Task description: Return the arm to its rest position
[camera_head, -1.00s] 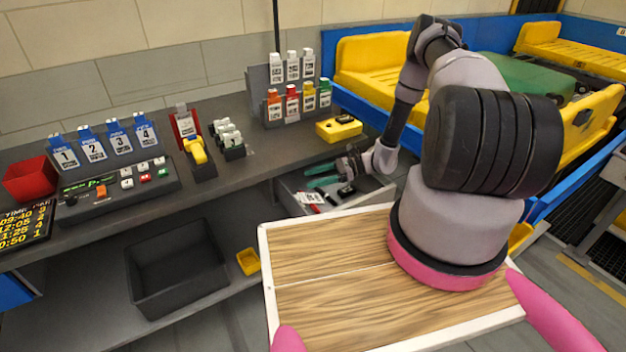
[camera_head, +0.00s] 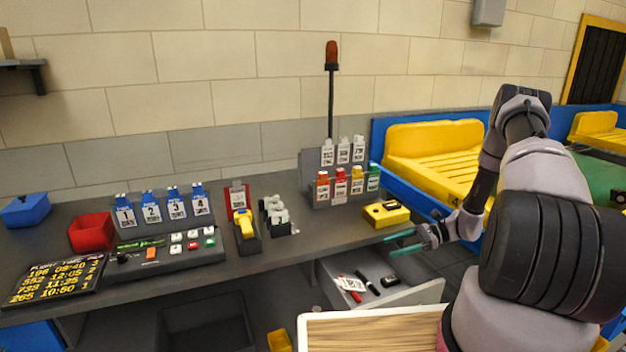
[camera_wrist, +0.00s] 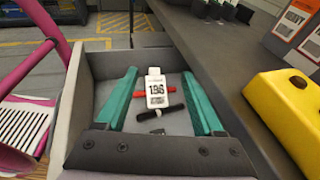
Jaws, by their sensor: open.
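My gripper (camera_head: 403,241) has teal fingers and is open and empty. In the head view it is at the table's right end, level with the tabletop's front edge and above the open drawer (camera_head: 418,294). My arm is bent and stands at the right of the picture. In the wrist view the spread fingers of my gripper (camera_wrist: 159,85) frame the drawer's inside, with nothing between them. A white tag marked 186 (camera_wrist: 156,88) lies in the drawer with a red item (camera_wrist: 140,94) and a black pen (camera_wrist: 168,112).
A yellow device (camera_head: 386,214) sits at the table's right end, close to my gripper. A tag rack (camera_head: 309,184) stands behind it. The conveyor (camera_head: 440,153) with yellow trays lies behind my arm. A control panel (camera_head: 170,250) is at the left.

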